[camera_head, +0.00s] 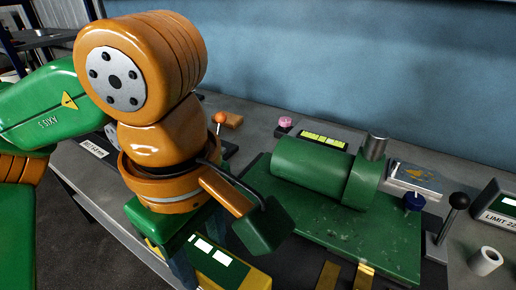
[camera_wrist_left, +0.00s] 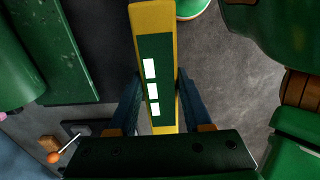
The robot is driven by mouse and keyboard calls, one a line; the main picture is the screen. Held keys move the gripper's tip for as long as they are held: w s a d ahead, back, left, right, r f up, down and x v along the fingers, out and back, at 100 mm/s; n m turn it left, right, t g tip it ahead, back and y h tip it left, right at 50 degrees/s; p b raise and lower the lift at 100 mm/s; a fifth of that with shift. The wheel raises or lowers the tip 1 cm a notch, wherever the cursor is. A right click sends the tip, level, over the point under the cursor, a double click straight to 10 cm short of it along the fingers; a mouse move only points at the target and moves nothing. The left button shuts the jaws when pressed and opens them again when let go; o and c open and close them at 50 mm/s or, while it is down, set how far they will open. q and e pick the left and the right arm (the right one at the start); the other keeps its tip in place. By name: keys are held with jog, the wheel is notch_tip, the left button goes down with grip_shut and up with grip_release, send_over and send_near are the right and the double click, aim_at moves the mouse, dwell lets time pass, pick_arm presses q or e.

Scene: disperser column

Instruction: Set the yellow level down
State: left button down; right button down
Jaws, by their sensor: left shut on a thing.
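The yellow level (camera_head: 232,271) has a dark green face with several white windows and is partly cut off by the bottom edge of the head view. My left gripper (camera_head: 184,268) points down and is shut on it. In the left wrist view the level (camera_wrist_left: 154,62) stands lengthwise between the two dark blue fingers (camera_wrist_left: 158,105), and its lower end is hidden behind the gripper's green body. The gap between the level and the surface below cannot be told. My right gripper is not in view.
A green machine with a cylinder (camera_head: 312,168) sits on a green plate (camera_head: 385,240) to the right of my gripper. An orange-knobbed lever (camera_head: 219,119), a black-knobbed lever (camera_head: 458,203) and a white ring (camera_head: 485,261) stand on the grey bench. Grey floor shows beyond its front edge.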

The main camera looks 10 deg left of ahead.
pick_arm(q)
jog(key=w+f+p, duration=0.1)
jog(key=w+f, duration=0.2)
jog(key=w+f+p, duration=0.1)
jog(key=w+f, duration=0.1)
jog(key=w, duration=0.2)
jog(key=w+f+p, duration=0.1)
jog(key=w+f, duration=0.2)
jog(key=w, duration=0.1)
jog(key=shift+d+f, duration=0.25)
jog(key=shift+f, duration=0.1)
notch_tip(320, 180, down, 3)
jog(key=shift+s+r, duration=0.1)
jog(key=shift+r, duration=0.1)
jog(key=shift+f, duration=0.1)
jog(key=shift+f+b, duration=0.2)
jog(key=shift+b, duration=0.15)
jog(key=shift+c, duration=1.7)
grip_release()
jog(key=shift+r, duration=0.1)
